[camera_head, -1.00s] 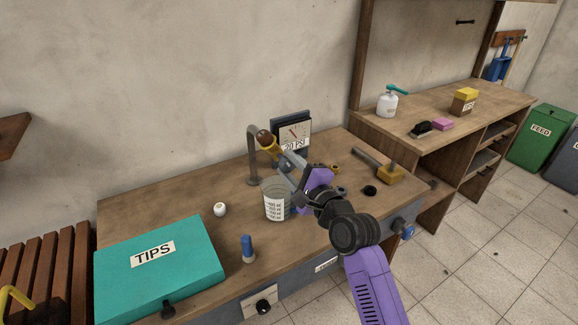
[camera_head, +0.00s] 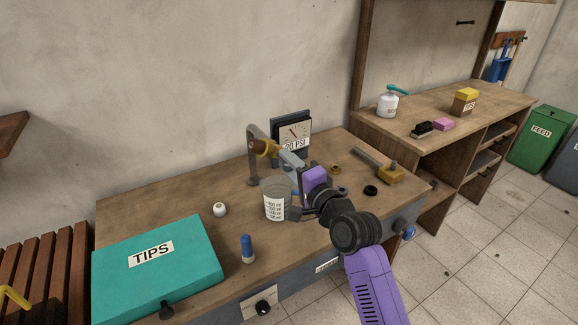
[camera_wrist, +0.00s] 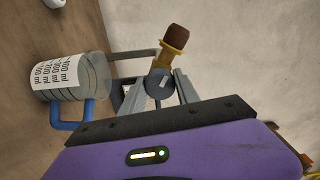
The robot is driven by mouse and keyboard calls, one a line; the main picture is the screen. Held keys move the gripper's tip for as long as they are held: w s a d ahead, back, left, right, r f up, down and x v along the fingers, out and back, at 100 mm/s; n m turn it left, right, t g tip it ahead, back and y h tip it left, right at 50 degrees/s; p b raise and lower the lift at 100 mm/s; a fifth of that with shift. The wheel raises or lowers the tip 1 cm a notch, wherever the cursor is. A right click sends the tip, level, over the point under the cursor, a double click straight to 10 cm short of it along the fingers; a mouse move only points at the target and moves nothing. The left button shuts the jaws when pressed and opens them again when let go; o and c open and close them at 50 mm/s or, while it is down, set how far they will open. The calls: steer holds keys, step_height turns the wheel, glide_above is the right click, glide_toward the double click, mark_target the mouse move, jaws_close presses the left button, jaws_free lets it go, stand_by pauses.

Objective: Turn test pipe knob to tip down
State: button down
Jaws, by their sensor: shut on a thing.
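The test pipe (camera_head: 252,160) is a grey bent pipe rising from the bench. Its brown tip (camera_head: 261,147) with a yellow collar (camera_head: 273,151) points left in the head view, near level and slightly up. In the wrist view the tip (camera_wrist: 176,37) points to the top, beyond my fingers. My gripper (camera_head: 290,160) reaches in from the right. In the wrist view its fingers (camera_wrist: 160,88) are shut on the round grey knob (camera_wrist: 157,82) at the base of the yellow collar. In the head view my fingers largely hide the knob.
A clear measuring jug (camera_head: 275,199) with a blue handle stands below the tip and close to my gripper. A pressure gauge (camera_head: 293,133) stands behind. A teal TIPS case (camera_head: 160,265), a blue-topped bottle (camera_head: 247,248) and a white cap (camera_head: 219,209) occupy the left.

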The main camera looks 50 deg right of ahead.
steer(key=shift+f+n+b, duration=0.2)
steer(key=shift+n+b, duration=0.9)
steer(key=shift+n, duration=2)
steer(key=shift+n+b, duration=1.15)
steer(key=shift+n, duration=1.95)
steer(key=shift+n+b, duration=1.2)
steer(key=shift+n, duration=1.9)
steer(key=shift+n+b, duration=0.9)
steer(key=shift+n, duration=2)
steer(key=c, duration=0.9)
jaws_free()
steer(key=shift+r, duration=0.1)
steer(key=shift+s, duration=0.1)
